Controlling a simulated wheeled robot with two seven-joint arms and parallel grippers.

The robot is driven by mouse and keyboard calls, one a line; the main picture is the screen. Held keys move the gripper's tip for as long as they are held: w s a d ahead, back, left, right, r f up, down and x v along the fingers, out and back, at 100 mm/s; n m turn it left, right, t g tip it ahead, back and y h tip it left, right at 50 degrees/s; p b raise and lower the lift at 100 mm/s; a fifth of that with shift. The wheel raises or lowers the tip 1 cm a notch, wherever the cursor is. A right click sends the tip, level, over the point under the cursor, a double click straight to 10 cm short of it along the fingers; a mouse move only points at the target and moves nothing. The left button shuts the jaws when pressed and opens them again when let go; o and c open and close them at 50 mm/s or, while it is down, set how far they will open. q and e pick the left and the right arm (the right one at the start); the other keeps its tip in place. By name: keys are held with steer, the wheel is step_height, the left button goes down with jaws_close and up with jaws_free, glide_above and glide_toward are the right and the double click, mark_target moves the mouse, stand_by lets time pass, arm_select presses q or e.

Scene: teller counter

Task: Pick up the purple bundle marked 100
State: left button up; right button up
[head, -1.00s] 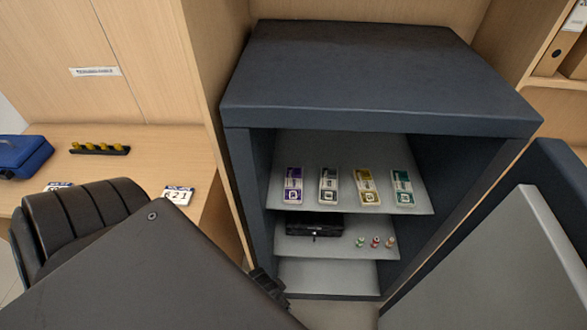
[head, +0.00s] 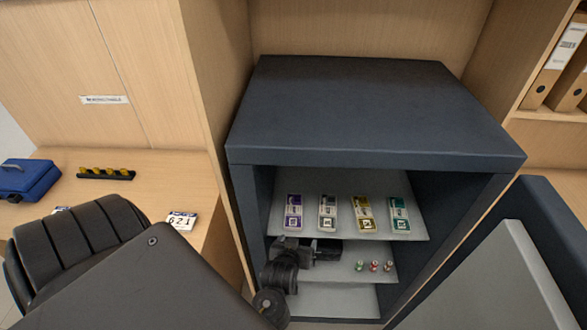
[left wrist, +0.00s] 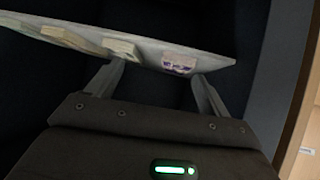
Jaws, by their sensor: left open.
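The purple bundle (head: 293,212) lies at the left end of the top shelf (head: 345,186) in the dark open safe. It carries a white band; the number on it is too small to read. My left gripper (head: 305,247) is at the safe's opening, just below and in front of that shelf's edge, and is empty. In the left wrist view the purple bundle (left wrist: 180,64) shows beyond the two spread fingers (left wrist: 160,75), nearer the right finger, not touching as far as I can tell. My right gripper is not in view.
White (head: 327,212), yellow (head: 364,213) and green (head: 399,214) bundles lie in a row to the right. The safe's side walls (head: 243,225) bound the opening.

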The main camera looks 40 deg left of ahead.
mark_target(294, 213)
arm_select(q)
steer(key=w+a+y, duration=0.1)
steer(key=w+a, duration=0.1)
steer(key=w+a+f+n+y, duration=0.1)
steer(key=w+a, duration=0.1)
steer(key=w+a+n+y, duration=0.1)
steer(key=w+a, duration=0.1)
steer(key=shift+a+f+y+p, duration=0.15)
steer(key=shift+f+y+p, duration=0.15)
steer(key=shift+p, duration=0.1)
steer(key=shift+w+a+t+p, duration=0.3)
steer(key=shift+a+p, duration=0.05)
steer(key=shift+p, duration=0.05)
steer(key=x, duration=0.2)
steer(key=p+x, duration=0.1)
steer(key=x, duration=0.1)
steer(key=shift+a+f, duration=0.1)
steer(key=shift+f, duration=0.2)
steer(key=c, duration=1.1)
